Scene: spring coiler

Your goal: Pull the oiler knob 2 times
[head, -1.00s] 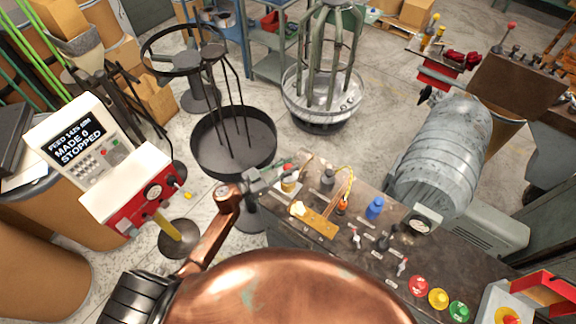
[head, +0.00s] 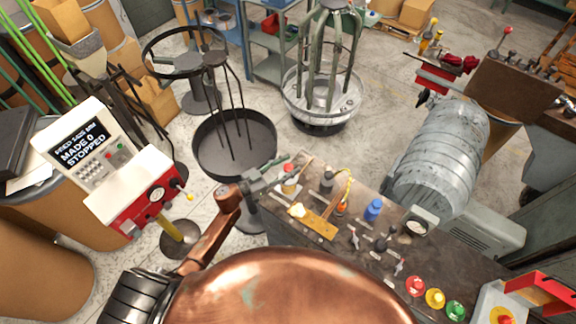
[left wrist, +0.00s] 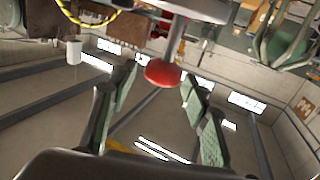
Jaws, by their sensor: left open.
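The oiler's red knob (left wrist: 163,73) sits on the end of a metal rod in the left wrist view. In the head view the small oiler with a red top (head: 288,170) stands at the left end of the dark bench. My left gripper (head: 278,178) is beside it. In the left wrist view my left gripper (left wrist: 158,80) is open, its two green-padded fingers on either side of the knob with visible gaps. I cannot tell how deep the knob lies between them. My right gripper is not in view.
The dark bench (head: 450,262) carries a blue jar (head: 373,210), an orange-topped bottle (head: 341,208), small levers and red, yellow and green buttons. A console (head: 100,160) reading "STOPPED" stands at left. A round black tray (head: 235,150) stands behind my gripper.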

